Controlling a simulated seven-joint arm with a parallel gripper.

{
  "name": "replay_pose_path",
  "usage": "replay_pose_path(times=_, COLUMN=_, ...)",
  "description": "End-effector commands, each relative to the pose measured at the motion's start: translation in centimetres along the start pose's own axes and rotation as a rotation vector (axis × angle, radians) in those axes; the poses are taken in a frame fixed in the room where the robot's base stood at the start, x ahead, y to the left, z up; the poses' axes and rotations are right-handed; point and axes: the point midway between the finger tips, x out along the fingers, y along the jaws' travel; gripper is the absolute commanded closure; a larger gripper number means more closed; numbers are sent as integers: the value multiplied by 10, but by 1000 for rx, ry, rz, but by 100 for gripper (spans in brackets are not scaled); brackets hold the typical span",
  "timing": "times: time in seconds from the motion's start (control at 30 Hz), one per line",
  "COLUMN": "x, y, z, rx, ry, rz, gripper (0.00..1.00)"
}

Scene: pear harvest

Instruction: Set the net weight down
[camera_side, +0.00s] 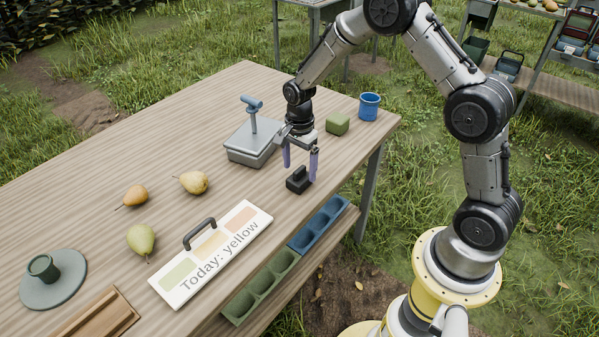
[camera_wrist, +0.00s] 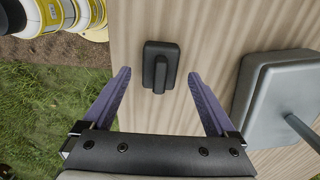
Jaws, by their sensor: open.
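The net weight appears to be the small black block with an upright grip (camera_side: 298,181). It stands upright on the wooden table near the edge on my base's side. My gripper (camera_side: 300,166) is open and empty just above it, fingers pointing down. In the wrist view the black weight (camera_wrist: 160,58) lies between and slightly beyond the spread purple fingertips (camera_wrist: 159,74), with clear gaps on both sides. No finger touches it in that view.
A grey scale with a blue-topped post (camera_side: 250,143) stands left of my gripper. A green block (camera_side: 338,123) and blue cup (camera_side: 369,106) stand behind. Green and blue trays (camera_side: 318,226) line the near edge.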

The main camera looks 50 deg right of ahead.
Motion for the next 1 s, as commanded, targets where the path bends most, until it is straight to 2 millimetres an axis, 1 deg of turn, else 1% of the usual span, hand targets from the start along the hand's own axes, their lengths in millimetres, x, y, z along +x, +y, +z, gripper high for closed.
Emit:
replay_pose_path(times=0.03, x=-12, y=-2, z=0, rx=0, ry=1, rz=-7, gripper=8)
replay_pose_path(times=0.2, x=-48, y=-1, z=0, rx=0, ry=1, rz=-6, gripper=8)
replay_pose_path(times=0.4, x=-81, y=-1, z=0, rx=0, ry=0, rz=-4, gripper=8)
replay_pose_path(times=0.5, x=-90, y=0, z=0, rx=0, ry=0, rz=-2, gripper=8)
replay_pose_path(times=0.77, x=-101, y=2, z=1, rx=-16, ry=1, rz=-6, gripper=8)
replay_pose_path(times=0.87, x=-121, y=12, z=5, rx=-92, ry=6, rz=-36, gripper=8)
replay_pose_path(times=0.97, x=-154, y=34, z=12, rx=-245, ry=19, rz=-87, gripper=8)
replay_pose_path(times=1.0, x=-169, y=46, z=15, rx=-324, ry=29, rz=-111, gripper=8)
